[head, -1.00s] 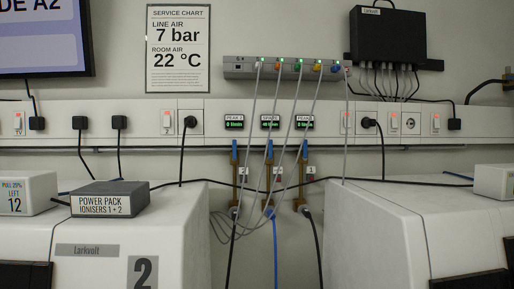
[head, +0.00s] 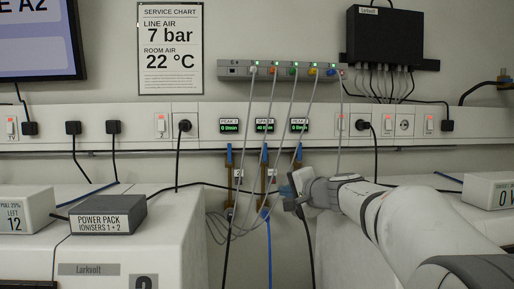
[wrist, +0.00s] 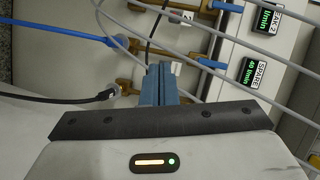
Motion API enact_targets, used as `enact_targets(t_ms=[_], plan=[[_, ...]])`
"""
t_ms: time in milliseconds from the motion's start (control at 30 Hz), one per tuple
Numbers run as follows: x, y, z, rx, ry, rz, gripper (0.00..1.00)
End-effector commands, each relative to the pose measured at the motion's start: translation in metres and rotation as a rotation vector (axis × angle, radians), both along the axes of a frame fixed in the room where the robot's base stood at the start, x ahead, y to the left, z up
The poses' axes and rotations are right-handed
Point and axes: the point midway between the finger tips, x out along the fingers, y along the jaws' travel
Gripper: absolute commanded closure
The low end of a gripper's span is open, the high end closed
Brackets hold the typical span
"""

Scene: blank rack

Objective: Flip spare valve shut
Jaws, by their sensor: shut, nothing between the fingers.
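The spare valve has a blue lever (head: 264,154) on a vertical brass pipe, below the SPARE display (head: 264,126), which appears to read 40 l/min. The lever lies in line with the pipe. A blue hose (head: 269,255) hangs from this pipe. In the wrist view the spare lever (wrist: 212,64) is just beyond and right of my fingertips, and the SPARE display (wrist: 246,72) shows farther right. My gripper (wrist: 161,68) is shut and empty, its blue fingers pointing towards the valves. In the head view my gripper (head: 284,191) covers part of the right valve's pipe.
Similar valves with blue levers stand left (head: 229,155) and right (head: 298,154) of the spare; their displays read 0. Grey cables (head: 285,100) hang across the valves from the grey hub (head: 290,70). White machines stand at both sides; a power pack (head: 108,207) sits on the left one.

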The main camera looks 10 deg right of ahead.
Motion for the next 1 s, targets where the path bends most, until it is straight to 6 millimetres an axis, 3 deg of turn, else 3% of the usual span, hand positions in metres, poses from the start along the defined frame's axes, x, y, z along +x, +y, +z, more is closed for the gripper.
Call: enact_targets(t_ms=[33,100,300,767,1000], plan=[[0.017,-0.015,0.025,0.063,-0.038,-0.045,1.0],[0.034,-0.03,0.048,0.141,-0.083,-0.095,1.0],[0.056,-0.057,0.082,0.265,-0.153,-0.17,1.0],[0.061,-0.059,0.085,0.282,-0.16,-0.177,1.0],[0.095,-0.049,0.088,0.282,-0.157,-0.174,1.0]])
